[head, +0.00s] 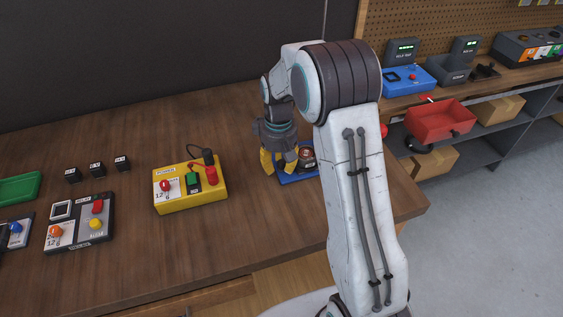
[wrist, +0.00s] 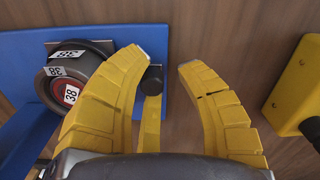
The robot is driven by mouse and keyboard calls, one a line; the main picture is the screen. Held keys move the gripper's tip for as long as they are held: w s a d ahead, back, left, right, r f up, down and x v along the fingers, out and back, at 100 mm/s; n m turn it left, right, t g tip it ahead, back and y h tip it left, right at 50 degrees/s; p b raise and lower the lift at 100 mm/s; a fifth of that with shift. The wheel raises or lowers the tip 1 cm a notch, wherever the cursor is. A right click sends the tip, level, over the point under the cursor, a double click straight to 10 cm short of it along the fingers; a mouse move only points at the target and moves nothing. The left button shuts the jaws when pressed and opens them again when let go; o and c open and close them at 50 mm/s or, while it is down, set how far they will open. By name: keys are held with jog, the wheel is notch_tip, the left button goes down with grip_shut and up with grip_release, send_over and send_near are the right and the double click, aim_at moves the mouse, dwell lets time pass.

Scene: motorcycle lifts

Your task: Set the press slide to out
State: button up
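A blue fixture (head: 292,181) sits on the workbench, partly hidden behind my gripper and arm. A dark round part (head: 307,157) stands on it. In the wrist view the blue fixture (wrist: 28,55) carries a dark cylinder (wrist: 80,80) with white labels reading 38. A small dark knob (wrist: 152,79) shows beside the left finger's tip; whether it belongs to the press slide I cannot tell. My gripper (head: 279,165) is down at the fixture's left side. In the wrist view its yellow fingers (wrist: 172,66) are apart, with bench showing between them. Contact with the knob is unclear.
A yellow control box (head: 190,184) stands to the left, and its edge shows in the wrist view (wrist: 298,88). A grey panel (head: 79,226), several black blocks (head: 97,168) and a green tray (head: 18,188) lie farther left. A red bin (head: 440,119) is at the right.

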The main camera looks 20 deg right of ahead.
jog(key=shift+o, duration=1.1)
jog(key=shift+d, duration=0.1)
jog(key=shift+r, duration=0.1)
notch_tip(320, 180, up, 12)
